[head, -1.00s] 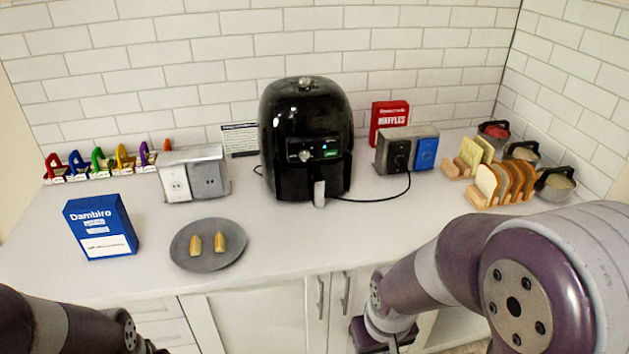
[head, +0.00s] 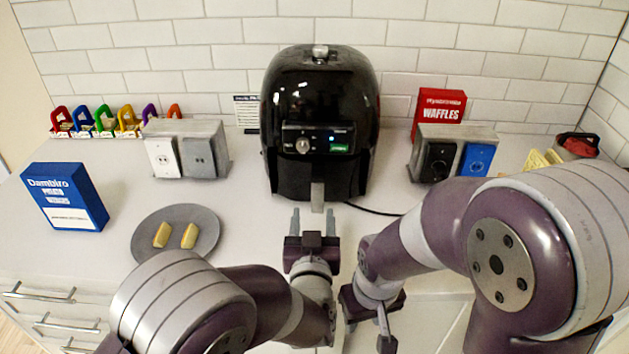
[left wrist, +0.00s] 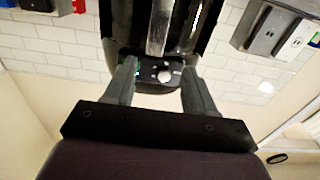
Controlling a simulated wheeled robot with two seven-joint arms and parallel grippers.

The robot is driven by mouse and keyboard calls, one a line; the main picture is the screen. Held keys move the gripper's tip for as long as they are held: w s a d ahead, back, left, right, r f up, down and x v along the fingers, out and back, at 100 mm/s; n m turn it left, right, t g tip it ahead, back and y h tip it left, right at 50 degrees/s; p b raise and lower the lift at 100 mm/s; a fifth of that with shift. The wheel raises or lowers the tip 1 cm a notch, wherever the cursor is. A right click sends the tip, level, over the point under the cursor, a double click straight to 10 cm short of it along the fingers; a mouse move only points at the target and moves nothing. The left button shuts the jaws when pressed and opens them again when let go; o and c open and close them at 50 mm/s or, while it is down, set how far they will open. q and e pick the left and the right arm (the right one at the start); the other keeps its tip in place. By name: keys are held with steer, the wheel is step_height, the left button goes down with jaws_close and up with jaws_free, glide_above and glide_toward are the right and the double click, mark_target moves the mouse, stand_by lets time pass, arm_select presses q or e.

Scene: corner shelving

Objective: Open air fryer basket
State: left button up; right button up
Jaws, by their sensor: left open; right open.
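The black air fryer (head: 320,115) stands against the tiled wall at the back middle of the counter. Its basket looks closed, and a grey handle (head: 317,196) sticks out low on its front. My left gripper (head: 315,218) is open, its two fingers pointing at the fryer, one on either side of the handle's line and apart from it. In the left wrist view the fingers (left wrist: 158,85) stand open, with the handle (left wrist: 158,28) between and beyond them. My right gripper (head: 370,318) is low, at the counter's front edge to the right, open and empty.
A grey plate (head: 150,246) with two yellow pieces and a blue Dambiro box (head: 65,197) are at left. Outlet boxes (head: 187,150) (head: 455,155) flank the fryer. A red waffles box (head: 438,110) stands behind the right one. A black cord (head: 370,209) lies right of the handle.

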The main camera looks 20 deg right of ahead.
mark_target(318, 189)
arm_select(q)
steer(key=x, duration=0.6)
steer(key=p+x, duration=0.1)
steer(key=x, duration=0.1)
steer(key=shift+w+d+f, duration=0.1)
steer(key=shift+w+d, duration=0.2)
steer(key=shift+d, duration=0.15)
steer(key=shift+w, duration=0.45)
steer(key=shift+w+d, duration=0.15)
steer(key=shift+d, duration=0.1)
jaws_close()
